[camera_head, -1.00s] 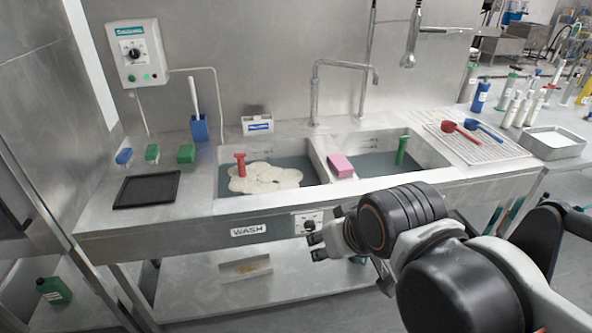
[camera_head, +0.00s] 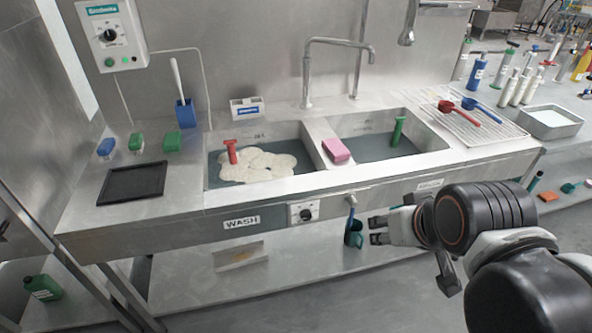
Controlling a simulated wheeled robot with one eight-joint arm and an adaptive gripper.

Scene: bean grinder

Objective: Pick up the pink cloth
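The pink cloth (camera_head: 336,150) looks like a small folded pad or block. It lies on the metal divider between the two sink basins and is fully visible. My gripper (camera_head: 377,231) is in front of the sink counter, below and slightly right of the cloth in the picture. Its two fingers point left with a gap between them, and nothing is held. It is well apart from the cloth.
The left basin (camera_head: 212,172) holds foamy water and a red-handled tool (camera_head: 231,151). The right basin holds a green-handled tool (camera_head: 397,131). A faucet (camera_head: 308,75) rises behind the divider. A rack with red and blue scoops (camera_head: 463,112) lies to the right.

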